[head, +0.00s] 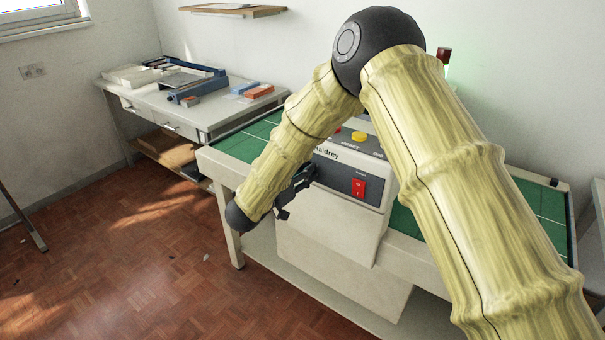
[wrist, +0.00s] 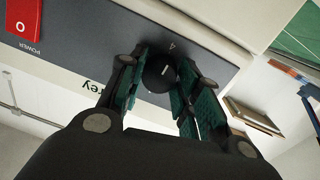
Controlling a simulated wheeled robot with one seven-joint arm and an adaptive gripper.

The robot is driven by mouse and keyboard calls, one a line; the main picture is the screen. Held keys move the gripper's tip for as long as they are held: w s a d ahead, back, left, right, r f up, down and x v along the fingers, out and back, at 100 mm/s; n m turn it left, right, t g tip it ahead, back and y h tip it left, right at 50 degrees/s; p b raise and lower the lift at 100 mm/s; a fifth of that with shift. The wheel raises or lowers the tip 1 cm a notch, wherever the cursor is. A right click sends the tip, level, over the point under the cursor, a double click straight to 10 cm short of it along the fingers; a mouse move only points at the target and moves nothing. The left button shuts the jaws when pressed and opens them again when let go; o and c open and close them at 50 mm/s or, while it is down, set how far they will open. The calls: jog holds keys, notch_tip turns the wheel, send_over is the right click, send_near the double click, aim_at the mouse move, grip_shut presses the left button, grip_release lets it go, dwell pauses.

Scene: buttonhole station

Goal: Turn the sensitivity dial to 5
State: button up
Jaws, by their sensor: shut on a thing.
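The sensitivity dial (wrist: 160,73) is a small round black knob with a short white mark, on the dark front panel (wrist: 100,50) of the machine. A printed 4 shows beside it in the wrist view; other numbers are hidden or unreadable. My gripper (wrist: 158,88) has its teal-padded fingers on either side of the dial and is shut on it. In the head view my gripper (head: 293,190) is at the left end of the machine's panel, and the dial is hidden behind it and my arm.
The red power switch (head: 358,188) is right of my gripper; it also shows in the wrist view (wrist: 21,18). A yellow button (head: 359,136) sits on top. The green-topped table (head: 240,147) surrounds the machine. A side bench (head: 125,85) stands behind left. The front-left floor is mostly clear.

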jog(key=m+b, duration=0.6)
jog(key=m, duration=0.5)
jog(key=shift+y, duration=0.4)
jog(key=shift+r, duration=0.1)
dwell(0.3)
jog(key=o, duration=1.1)
jog(key=shift+c, duration=0.2)
jog(key=shift+s, duration=0.1)
jog(key=v, duration=1.2)
